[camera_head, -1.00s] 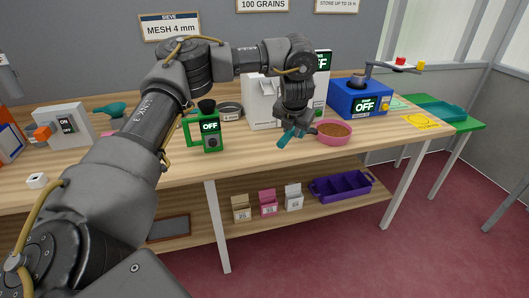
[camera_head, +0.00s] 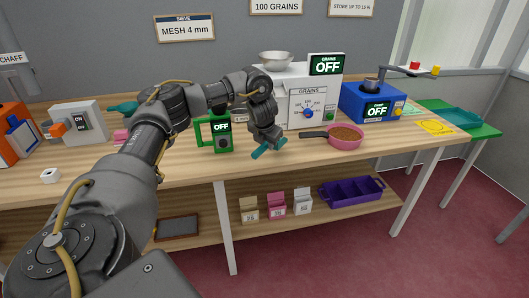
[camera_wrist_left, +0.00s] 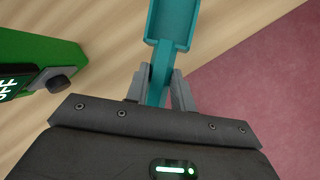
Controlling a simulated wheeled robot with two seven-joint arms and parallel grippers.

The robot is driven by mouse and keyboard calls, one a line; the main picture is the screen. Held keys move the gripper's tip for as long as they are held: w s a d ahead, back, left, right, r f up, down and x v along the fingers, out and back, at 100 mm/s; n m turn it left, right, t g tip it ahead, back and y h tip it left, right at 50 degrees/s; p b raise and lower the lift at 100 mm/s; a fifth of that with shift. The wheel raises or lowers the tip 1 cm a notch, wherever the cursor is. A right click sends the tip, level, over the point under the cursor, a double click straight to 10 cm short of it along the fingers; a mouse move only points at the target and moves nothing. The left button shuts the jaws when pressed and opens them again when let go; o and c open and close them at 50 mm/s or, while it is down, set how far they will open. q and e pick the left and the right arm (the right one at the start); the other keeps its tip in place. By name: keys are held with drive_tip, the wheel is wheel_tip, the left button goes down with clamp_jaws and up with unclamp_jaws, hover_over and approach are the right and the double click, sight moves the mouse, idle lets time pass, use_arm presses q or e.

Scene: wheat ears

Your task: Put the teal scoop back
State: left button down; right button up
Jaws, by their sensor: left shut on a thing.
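The teal scoop (camera_head: 268,150) is in my left gripper (camera_head: 266,141), held just above the front edge of the wooden table. In the left wrist view the scoop (camera_wrist_left: 172,22) points away from me, its handle between the two fingers of the left gripper (camera_wrist_left: 160,88). The left gripper is shut on that handle. Part of the scoop is hidden by the gripper in the head view. My right gripper is not in view.
A green device (camera_head: 222,138) stands just left of the gripper. A pink pan of grain (camera_head: 345,137) with a dark handle is to its right. A white grain machine (camera_head: 308,105) and a blue machine (camera_head: 371,103) stand behind.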

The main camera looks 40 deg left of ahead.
use_arm(q)
drive_tip(key=shift+s+a+f, duration=0.15)
drive_tip(key=shift+a+f, duration=0.25)
wheel_tip(320, 180, down, 4)
drive_tip(key=shift+a+r+p, duration=0.15)
drive_tip(key=shift+r+p, duration=0.1)
drive_tip(key=shift+p, duration=0.05)
drive_tip(key=c, duration=1.2)
unclamp_jaws()
drive_tip(key=shift+r, duration=0.1)
